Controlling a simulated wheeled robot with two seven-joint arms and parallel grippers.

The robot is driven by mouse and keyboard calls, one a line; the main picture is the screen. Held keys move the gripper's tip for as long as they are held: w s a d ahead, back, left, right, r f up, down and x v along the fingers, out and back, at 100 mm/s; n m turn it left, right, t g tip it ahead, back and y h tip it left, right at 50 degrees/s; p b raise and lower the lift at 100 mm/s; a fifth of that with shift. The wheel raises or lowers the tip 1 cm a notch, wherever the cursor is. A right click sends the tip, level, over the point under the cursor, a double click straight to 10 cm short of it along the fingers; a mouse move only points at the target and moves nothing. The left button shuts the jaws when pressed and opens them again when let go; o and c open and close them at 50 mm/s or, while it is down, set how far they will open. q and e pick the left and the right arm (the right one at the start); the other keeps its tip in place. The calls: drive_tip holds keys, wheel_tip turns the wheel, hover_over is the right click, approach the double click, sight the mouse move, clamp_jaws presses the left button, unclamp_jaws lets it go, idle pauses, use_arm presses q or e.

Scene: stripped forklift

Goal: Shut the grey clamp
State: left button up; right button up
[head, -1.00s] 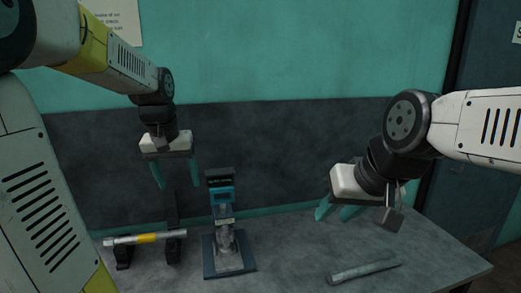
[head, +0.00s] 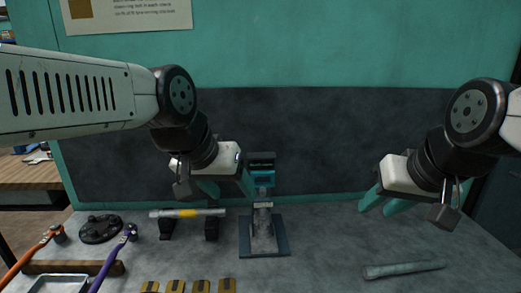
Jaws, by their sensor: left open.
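The grey clamp (head: 263,233) appears to be the upright grey mechanism on a dark blue base plate, below a small teal-and-black unit (head: 262,170). It stands on the bench in the middle of the head view. Whether its jaw is open or shut is too small to tell. My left gripper (head: 228,187) is open and empty, its teal fingers up and left of the clamp, near the teal unit; I cannot tell whether they touch it. My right gripper (head: 384,201) looks open and empty, well right of the clamp, above the bench.
A grey bar with a yellow band (head: 164,213) rests on black supports left of the clamp. A grey rod (head: 404,270) lies at front right. Yellow blocks (head: 200,286), a purple-handled tool (head: 110,262), an orange-handled tool (head: 30,257) and a metal tray (head: 60,284) are at front left. The wall is close behind.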

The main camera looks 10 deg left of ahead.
use_arm(q)
drive_tip(key=w+a+r+n+g+y, duration=0.1)
drive_tip(key=w+a+g, duration=0.15)
drive_tip(key=w, duration=0.75)
drive_tip(key=w+a+g+y, duration=0.1)
drive_tip(key=w+a, duration=0.3)
drive_tip(key=w, duration=0.5)
drive_tip(key=w+a+f+g, duration=0.1)
drive_tip(key=w+a+f, duration=0.3)
drive_tip(key=w, duration=0.1)
drive_tip(key=w+a+f+n, duration=0.1)
drive_tip(key=w+a+f, duration=0.3)
drive_tip(key=w+f, duration=0.1)
drive_tip(key=w+a+f+n+g, duration=0.1)
drive_tip(key=w+a+f, duration=0.3)
drive_tip(key=w+f, duration=0.1)
drive_tip(key=shift+w+f+g, duration=0.15)
drive_tip(key=shift+w+g, duration=0.2)
drive_tip(key=shift+w, duration=0.05)
drive_tip(key=shift+w+a+f+n, duration=0.1)
drive_tip(key=shift+f+n, duration=0.2)
drive_tip(key=shift+f, duration=3.85)
